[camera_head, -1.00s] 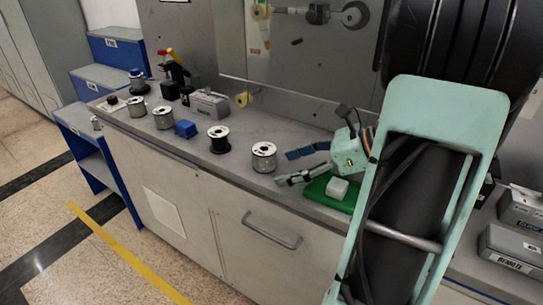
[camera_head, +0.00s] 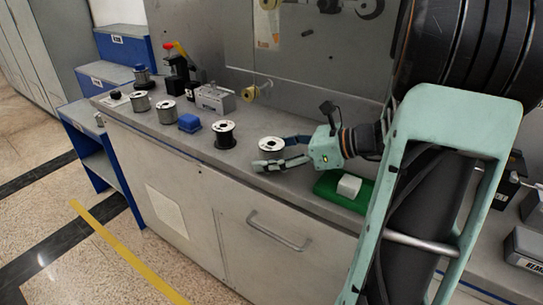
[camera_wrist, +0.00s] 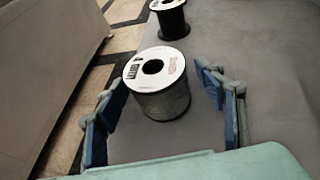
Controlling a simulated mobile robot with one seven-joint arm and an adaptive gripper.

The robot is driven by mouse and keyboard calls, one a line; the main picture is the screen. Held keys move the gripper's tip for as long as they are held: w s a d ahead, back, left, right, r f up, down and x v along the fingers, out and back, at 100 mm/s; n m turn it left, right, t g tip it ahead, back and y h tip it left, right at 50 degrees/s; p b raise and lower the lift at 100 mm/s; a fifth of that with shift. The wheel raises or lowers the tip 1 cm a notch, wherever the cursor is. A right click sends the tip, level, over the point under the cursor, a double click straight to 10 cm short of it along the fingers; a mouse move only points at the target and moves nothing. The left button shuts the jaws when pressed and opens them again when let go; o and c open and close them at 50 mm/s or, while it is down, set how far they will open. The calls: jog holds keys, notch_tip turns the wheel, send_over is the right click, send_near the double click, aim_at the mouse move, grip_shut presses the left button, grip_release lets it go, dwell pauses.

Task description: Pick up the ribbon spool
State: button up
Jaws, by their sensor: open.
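A ribbon spool (camera_head: 271,145) with a white top stands upright near the front edge of the grey counter. In the wrist view the spool (camera_wrist: 165,103) shows its white label, centre hole and grey wound body, and it sits between my spread fingers. My gripper (camera_head: 268,153) reaches over the counter from the right, its two fingers on either side of the spool. In the wrist view my gripper (camera_wrist: 158,110) is open, with gaps between the blue pads and the spool. The spool's lower part is hidden behind a finger in the head view.
A dark spool (camera_head: 224,133) stands to the left, also at the top of the wrist view (camera_wrist: 169,18). Farther left are a blue block (camera_head: 189,123) and more spools. A green tray (camera_head: 327,190) holding a white block (camera_head: 349,186) lies right, below my gripper.

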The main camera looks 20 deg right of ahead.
jog(key=c, duration=1.7)
jog(key=shift+d+r, duration=0.1)
jog(key=shift+r, duration=0.05)
